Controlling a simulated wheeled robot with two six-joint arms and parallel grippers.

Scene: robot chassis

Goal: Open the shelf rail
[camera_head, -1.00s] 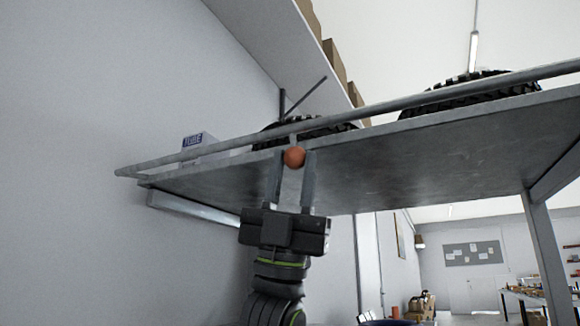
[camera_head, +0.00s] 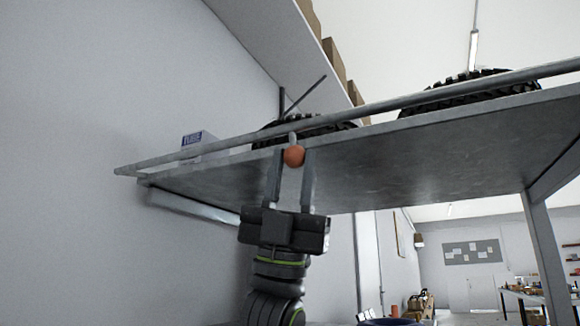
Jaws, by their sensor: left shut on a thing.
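The shelf rail (camera_head: 420,102) is a long grey bar running along the front edge of the grey metal shelf (camera_head: 430,160), rising toward the right of the picture. An orange ball-shaped knob (camera_head: 293,156) hangs just below the rail on a short stem. My left gripper (camera_head: 293,160) reaches up from below and is shut on the orange knob, with one finger on each side of it. My right gripper is not in view.
Black tyres (camera_head: 470,92) and a white box (camera_head: 198,142) sit on the shelf behind the rail. A wall (camera_head: 90,90) stands on the left. A shelf leg (camera_head: 545,250) stands on the right. Another shelf (camera_head: 270,35) with boxes hangs higher up.

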